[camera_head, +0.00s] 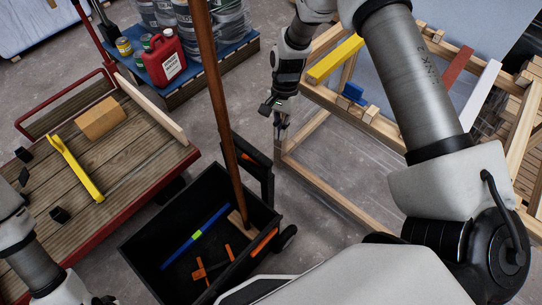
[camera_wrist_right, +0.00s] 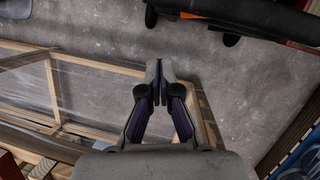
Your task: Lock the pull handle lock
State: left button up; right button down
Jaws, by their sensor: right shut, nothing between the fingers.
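A black tool bin (camera_head: 150,240) stands on the floor at the bottom centre of the head view. An upright black handle part (camera_head: 252,168) rises at its back right corner, and an orange piece (camera_head: 263,243) shows on its right side. I cannot make out the lock itself or its state. My right gripper (camera_head: 280,127) is above the floor behind the bin, apart from the handle. A black part with orange (camera_wrist_right: 195,15) shows at that view's top. My left arm shows at the left edge, its gripper out of view.
A wooden-decked cart (camera_head: 130,170) with yellow and wooden pieces is at left. A brown pole (camera_head: 215,90) stands in the bin. A blue pallet (camera_head: 200,75) with a red can (camera_head: 165,58) is behind. A wooden frame (camera_head: 340,205) stands at right.

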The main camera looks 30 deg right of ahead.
pick_arm(q)
notch_tip(320, 180, down, 6)
jog(key=b, duration=0.3)
jog(key=shift+r, duration=0.15)
pick_arm(e)
jog(key=a+f+t, duration=0.1)
jog(key=a+f, duration=0.3)
jog(key=f, duration=0.4)
jog(key=shift+a+f, duration=0.2)
jog(key=shift+a, duration=0.15)
